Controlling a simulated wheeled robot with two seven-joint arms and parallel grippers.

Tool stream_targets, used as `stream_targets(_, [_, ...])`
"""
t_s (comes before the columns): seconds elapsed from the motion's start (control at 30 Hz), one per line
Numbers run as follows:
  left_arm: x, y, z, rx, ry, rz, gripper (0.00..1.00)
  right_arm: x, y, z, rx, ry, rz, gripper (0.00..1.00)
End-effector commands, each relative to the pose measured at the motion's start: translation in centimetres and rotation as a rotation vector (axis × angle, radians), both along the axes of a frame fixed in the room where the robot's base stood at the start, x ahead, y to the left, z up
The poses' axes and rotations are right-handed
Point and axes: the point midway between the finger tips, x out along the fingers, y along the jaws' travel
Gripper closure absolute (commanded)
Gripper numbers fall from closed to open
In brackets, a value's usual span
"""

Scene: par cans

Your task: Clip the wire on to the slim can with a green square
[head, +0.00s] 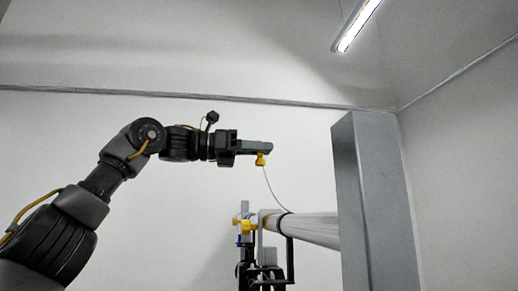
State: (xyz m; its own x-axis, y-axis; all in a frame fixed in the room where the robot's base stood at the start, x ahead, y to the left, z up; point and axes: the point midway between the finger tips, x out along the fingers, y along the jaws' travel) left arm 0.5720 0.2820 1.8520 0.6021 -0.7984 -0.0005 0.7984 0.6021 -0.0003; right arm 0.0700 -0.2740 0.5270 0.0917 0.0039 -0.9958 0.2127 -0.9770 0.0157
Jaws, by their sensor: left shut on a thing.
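My left gripper (268,148) reaches in from the left, high above the pipe. It is shut on a small yellow clip (261,160), which hangs just under its fingers. A thin wire (269,186) runs from the clip down to the pipe, where its lower end is hard to make out. A black can (247,273), partly cut off by the bottom edge, hangs below the near end of the pipe. A black frame or yoke (290,262) is beside it. No green square shows on what I see. My right gripper is not in view.
A light grey horizontal pipe (318,229) runs to a thick grey upright post (372,200) at the right. Yellow fittings (243,226) sit by the pipe's near end. A lit lamp tube (356,25) is high on the right. The air around the left gripper is clear.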

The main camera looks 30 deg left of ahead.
Motion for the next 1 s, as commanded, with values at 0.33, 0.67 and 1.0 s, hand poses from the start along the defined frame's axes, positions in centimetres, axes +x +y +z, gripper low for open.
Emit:
stream_targets(0.33, [0.0, 0.0, -1.0, -0.001, -0.001, 0.0, 1.0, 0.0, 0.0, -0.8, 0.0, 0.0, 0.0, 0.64])
stream_targets(0.67, [0.0, 0.0, -1.9, -0.001, -0.001, 0.0, 1.0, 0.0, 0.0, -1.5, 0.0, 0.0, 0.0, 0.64])
stream_targets(1.0, [0.0, 0.1, -2.8, -0.001, -0.001, 0.001, 1.0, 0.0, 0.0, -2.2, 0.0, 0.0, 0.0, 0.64])
